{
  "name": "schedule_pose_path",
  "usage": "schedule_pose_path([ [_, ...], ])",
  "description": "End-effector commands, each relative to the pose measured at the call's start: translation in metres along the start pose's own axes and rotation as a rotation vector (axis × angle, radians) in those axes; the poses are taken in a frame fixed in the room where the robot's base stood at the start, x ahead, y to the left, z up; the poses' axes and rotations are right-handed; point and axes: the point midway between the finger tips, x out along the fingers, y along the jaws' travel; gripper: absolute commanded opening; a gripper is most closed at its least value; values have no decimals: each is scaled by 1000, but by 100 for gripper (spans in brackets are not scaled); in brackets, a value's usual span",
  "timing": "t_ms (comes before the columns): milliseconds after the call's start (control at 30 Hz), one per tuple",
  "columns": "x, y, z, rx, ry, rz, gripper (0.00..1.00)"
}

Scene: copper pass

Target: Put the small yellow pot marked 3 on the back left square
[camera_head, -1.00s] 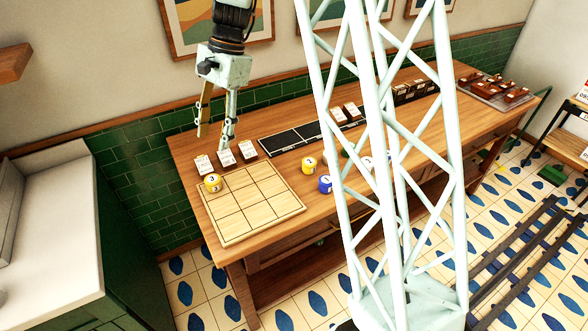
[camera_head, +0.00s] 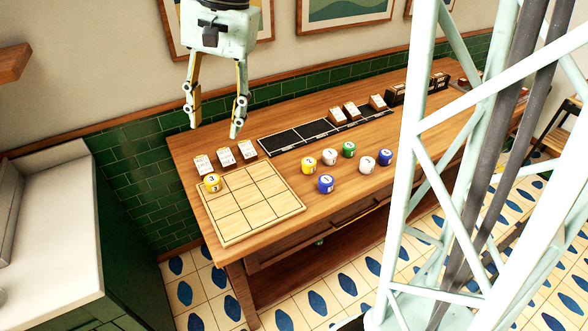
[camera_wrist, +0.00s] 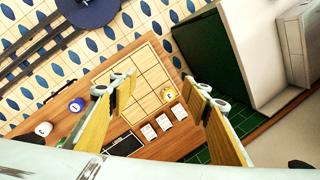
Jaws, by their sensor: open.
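The small yellow pot marked 3 (camera_head: 212,183) stands upright on the back left square of the wooden grid board (camera_head: 250,233). It also shows in the wrist view (camera_wrist: 168,95) near the board's corner. My gripper (camera_head: 213,112) is open and empty, well above the back of the table and apart from the pot. In the wrist view its two yellow fingers stand wide apart with nothing between them. Another yellow pot (camera_head: 308,164) stands to the right of the board.
Blue, white and green pots stand right of the board, among them a blue pot (camera_head: 325,184) and a green pot (camera_head: 348,149). Small white cards (camera_head: 225,157) stand behind the board. A black tray (camera_head: 296,136) lies at the table's back. The other board squares are bare.

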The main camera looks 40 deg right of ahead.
Motion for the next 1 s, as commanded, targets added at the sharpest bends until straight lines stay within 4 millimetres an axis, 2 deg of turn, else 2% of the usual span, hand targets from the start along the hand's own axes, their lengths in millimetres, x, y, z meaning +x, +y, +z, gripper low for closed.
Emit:
schedule_pose_path([
  [400, -42, 34, 55, -189, 73, 3, 44],
  [733, -65, 68, 94, -329, 130, 13, 44],
  [1000, -76, 96, 125, -446, 172, 28, 44],
])
